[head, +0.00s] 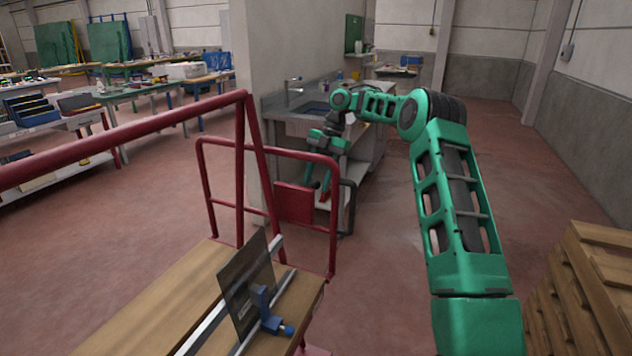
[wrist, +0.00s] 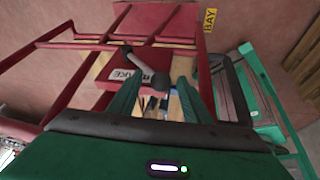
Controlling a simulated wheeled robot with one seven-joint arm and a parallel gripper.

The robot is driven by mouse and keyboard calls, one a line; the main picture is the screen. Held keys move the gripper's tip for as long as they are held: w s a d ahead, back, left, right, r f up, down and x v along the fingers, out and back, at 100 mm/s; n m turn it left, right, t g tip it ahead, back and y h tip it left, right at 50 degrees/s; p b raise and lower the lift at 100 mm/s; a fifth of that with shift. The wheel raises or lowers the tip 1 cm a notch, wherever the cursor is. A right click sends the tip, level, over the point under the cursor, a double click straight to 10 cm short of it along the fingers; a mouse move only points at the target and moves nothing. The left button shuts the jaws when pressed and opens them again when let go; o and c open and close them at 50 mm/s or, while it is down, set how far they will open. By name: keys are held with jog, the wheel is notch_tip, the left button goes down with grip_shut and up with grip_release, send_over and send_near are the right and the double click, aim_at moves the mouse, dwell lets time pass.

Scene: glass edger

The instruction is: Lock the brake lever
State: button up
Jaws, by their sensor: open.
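The brake lever (wrist: 145,68) shows in the wrist view as a grey rod with a dark rounded end, in front of a red panel on the cart. My gripper (wrist: 158,98) is open, with one green finger on each side of the lever's dark end. I cannot tell whether either finger touches it. In the head view my gripper (head: 318,182) points down beside the red panel (head: 294,203) at the cart's far end. The lever itself is too small to make out there.
The red-railed cart (head: 243,165) has a wooden deck (head: 160,305) carrying a dark plate (head: 246,282) and a blue clamp (head: 268,315). A sink counter (head: 300,110) stands behind my gripper. Wooden pallets (head: 590,290) are at right. The floor between is clear.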

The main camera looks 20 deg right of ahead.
jog(key=shift+c, duration=0.5)
grip_shut()
jog(key=shift+s+d+f, duration=0.1)
